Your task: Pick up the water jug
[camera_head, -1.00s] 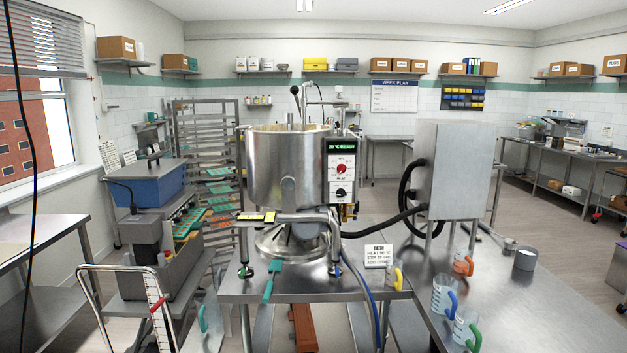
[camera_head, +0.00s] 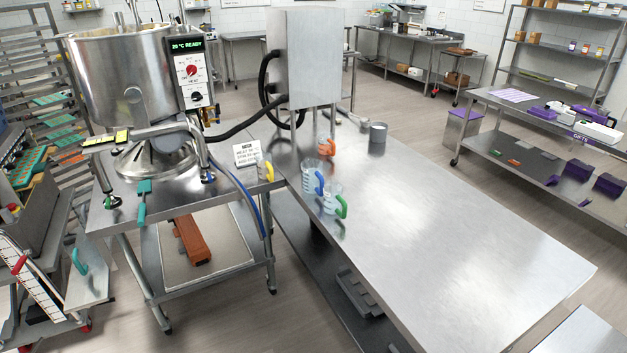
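Several clear jugs with coloured handles stand at the left end of the long steel table (camera_head: 460,235). One is a blue-handled jug (camera_head: 310,177). A green-handled jug (camera_head: 331,199) stands just in front of it, close beside it. An orange-handled jug (camera_head: 325,147) stands behind them. A yellow-handled jug (camera_head: 262,169) stands on the right edge of the kettle's table. I cannot read labels on the jugs, so I cannot tell which is the water jug. Neither of my grippers is in view.
The steel kettle (camera_head: 120,85) with its control panel (camera_head: 192,68) stands at the left. A small sign (camera_head: 246,154) and hoses are near it. A grey pot (camera_head: 378,132) and a steel cabinet (camera_head: 305,55) stand behind the jugs. Most of the long table is bare. Floor shows to its right.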

